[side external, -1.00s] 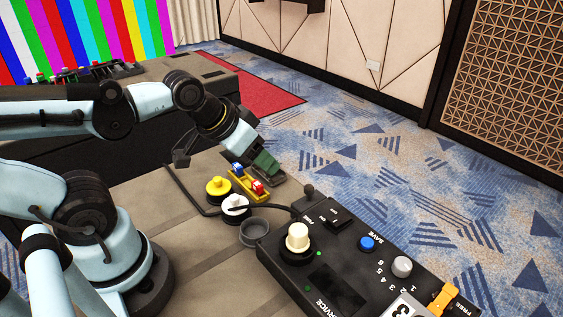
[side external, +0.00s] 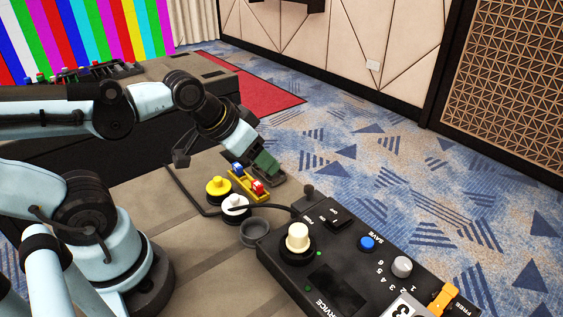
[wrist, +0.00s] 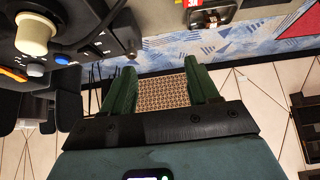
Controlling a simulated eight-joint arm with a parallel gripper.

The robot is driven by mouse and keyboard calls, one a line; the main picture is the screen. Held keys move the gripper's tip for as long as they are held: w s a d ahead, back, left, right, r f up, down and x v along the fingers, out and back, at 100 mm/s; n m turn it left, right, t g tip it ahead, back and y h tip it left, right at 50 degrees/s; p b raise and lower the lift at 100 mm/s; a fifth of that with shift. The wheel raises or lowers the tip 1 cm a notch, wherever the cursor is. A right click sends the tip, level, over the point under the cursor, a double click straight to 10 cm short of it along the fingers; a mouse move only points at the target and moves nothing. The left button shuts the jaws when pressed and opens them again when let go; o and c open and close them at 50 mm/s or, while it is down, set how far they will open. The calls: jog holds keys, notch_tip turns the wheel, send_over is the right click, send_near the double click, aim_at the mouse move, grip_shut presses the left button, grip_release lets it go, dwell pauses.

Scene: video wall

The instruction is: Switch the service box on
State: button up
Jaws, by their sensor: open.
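The service box (side external: 330,262) is a black panel on the work surface at the lower right of the side view. A black switch (side external: 337,217) sits near its far edge, beside small white lettering; its position cannot be told. The box carries a cream knob (side external: 298,237), a blue button (side external: 367,243), a grey selector knob (side external: 401,266) and small green lights. The box also shows at the upper left of the wrist view (wrist: 75,22). My gripper (side external: 268,168) is apart from the box, beyond its far left corner. Its green fingers (wrist: 163,90) are open and empty.
A yellow holder (side external: 248,186) with blue and red pieces is below and left of my gripper. A yellow knob (side external: 218,188), a white knob (side external: 234,205) and a grey cup (side external: 255,233) stand nearby. A dark cable (side external: 270,207) runs to the box.

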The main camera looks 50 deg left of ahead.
dwell(0.3)
grip_shut()
dwell(1.6)
